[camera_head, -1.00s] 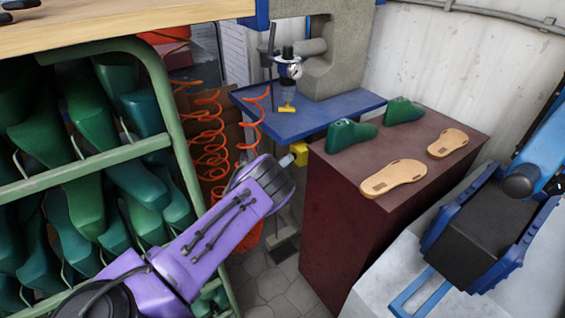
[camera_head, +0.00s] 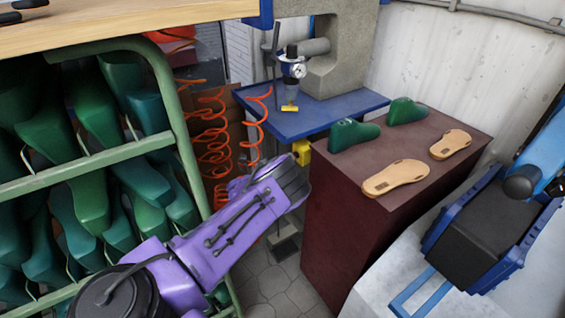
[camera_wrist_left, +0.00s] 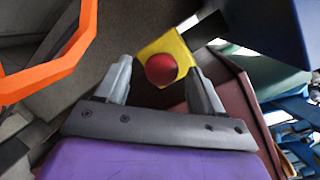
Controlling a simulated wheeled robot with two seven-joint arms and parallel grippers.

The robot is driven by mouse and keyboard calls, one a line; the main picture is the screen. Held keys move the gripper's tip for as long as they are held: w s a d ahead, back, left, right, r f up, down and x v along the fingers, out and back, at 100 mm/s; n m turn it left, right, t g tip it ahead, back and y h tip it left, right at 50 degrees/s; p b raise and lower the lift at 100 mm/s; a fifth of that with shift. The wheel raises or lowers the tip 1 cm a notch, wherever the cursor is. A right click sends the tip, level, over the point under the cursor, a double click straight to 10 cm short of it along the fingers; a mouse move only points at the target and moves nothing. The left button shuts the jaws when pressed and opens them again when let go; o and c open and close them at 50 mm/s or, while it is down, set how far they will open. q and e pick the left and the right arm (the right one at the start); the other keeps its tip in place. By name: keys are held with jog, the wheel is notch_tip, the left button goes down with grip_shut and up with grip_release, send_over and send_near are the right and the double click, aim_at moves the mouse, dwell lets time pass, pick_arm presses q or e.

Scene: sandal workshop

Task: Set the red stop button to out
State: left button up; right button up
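The red stop button (camera_wrist_left: 161,69) sits on a yellow box (camera_wrist_left: 176,45) in the left wrist view. In the head view the yellow box (camera_head: 302,152) hangs at the blue table's front edge, and the red button is not visible there. My left gripper (camera_wrist_left: 158,80) is open, with its two grey fingers on either side of the button. I cannot tell whether the fingers touch the button or how far they are from it. In the head view my purple left arm hides the fingers. My right gripper is not in view.
A dark red cabinet (camera_head: 350,235) with green lasts (camera_head: 353,134) and tan soles (camera_head: 396,177) stands right of the box. Orange coiled hoses (camera_head: 215,150) hang to the left. A green rack (camera_head: 95,165) of lasts fills the left side. The blue table (camera_head: 330,112) is above.

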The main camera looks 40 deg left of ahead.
pick_arm(q)
jog(key=s+b, duration=0.1)
jog(key=s, duration=0.9)
jog(key=shift+s+a, duration=0.15)
jog(key=shift+s, duration=0.1)
